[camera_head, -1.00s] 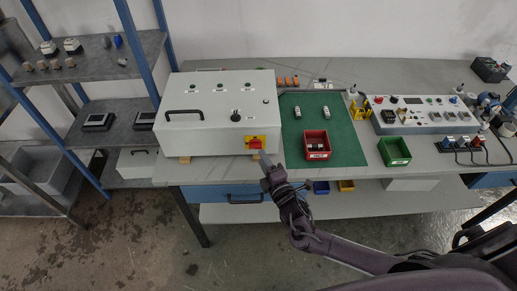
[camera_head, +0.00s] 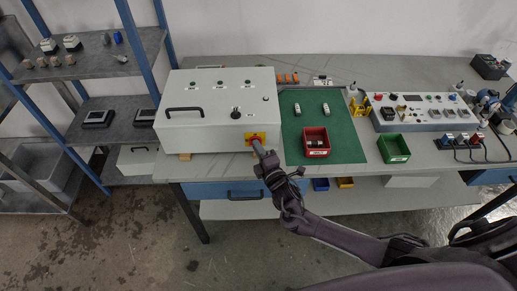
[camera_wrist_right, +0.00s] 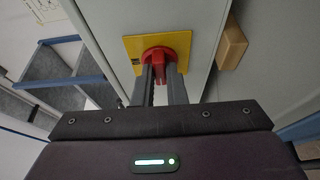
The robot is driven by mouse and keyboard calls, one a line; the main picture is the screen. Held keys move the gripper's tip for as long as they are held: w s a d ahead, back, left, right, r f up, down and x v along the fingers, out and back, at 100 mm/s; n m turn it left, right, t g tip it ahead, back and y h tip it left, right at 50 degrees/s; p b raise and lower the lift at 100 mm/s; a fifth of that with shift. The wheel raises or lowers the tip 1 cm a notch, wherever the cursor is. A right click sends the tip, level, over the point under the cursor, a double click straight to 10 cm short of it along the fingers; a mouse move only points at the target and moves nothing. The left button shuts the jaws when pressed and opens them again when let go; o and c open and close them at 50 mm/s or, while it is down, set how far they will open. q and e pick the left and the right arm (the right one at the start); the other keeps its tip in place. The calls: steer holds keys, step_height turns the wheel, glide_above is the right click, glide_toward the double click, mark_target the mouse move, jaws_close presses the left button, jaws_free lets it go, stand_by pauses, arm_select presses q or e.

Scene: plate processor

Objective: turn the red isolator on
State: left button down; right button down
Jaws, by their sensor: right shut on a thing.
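The red isolator is a red rotary handle (camera_wrist_right: 159,57) on a yellow square plate (camera_wrist_right: 183,42), on the front face of the light grey cabinet (camera_head: 195,138). In the head view the yellow plate (camera_head: 248,139) shows at the cabinet's lower right, with the handle mostly hidden by my gripper. My right gripper (camera_head: 259,146) reaches up to it from below right. In the right wrist view its two fingers (camera_wrist_right: 162,75) are shut on the red handle, one on each side. The handle's grip bar points toward the camera between the fingers. My left gripper is not in view.
The cabinet stands on wooden blocks (camera_wrist_right: 232,42) on the bench. A green mat (camera_head: 345,145) with a red bin (camera_head: 317,151) lies to its right, then a green bin (camera_head: 394,157) and a control panel (camera_head: 425,122). Blue-framed shelves (camera_head: 130,65) stand at left.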

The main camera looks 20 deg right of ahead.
steer(key=shift+f, duration=0.1)
steer(key=shift+f+m+b, duration=0.2)
steer(key=shift+m+b, duration=0.3)
steer(key=shift+b, duration=0.45)
steer(key=m+t+h+b, duration=0.1)
steer(key=m+b, duration=0.3)
steer(key=m+t+h+b, duration=0.1)
steer(key=m+b, duration=0.3)
steer(key=m, duration=0.1)
steer(key=f+m+t+h+b, duration=0.1)
steer(key=m+h+b, duration=0.1)
steer(key=m+b, duration=0.2)
steer(key=shift+a+m+t+b, duration=0.25)
steer(key=shift+m+t+b, duration=0.15)
steer(key=shift+b, duration=0.05)
steer(key=m+h+b, duration=0.2)
steer(key=m, duration=0.2)
steer(key=shift+w+a+r+b, duration=0.1)
steer(key=shift+b, duration=0.2)
steer(key=shift+a+r+m+h+b, duration=0.1)
steer(key=shift+m+h+b, duration=0.8)
steer(key=shift+m, duration=0.8)
steer(key=c, duration=1.5)
jaws_free()
steer(key=shift+r, duration=0.1)
steer(key=shift+o, duration=0.2)
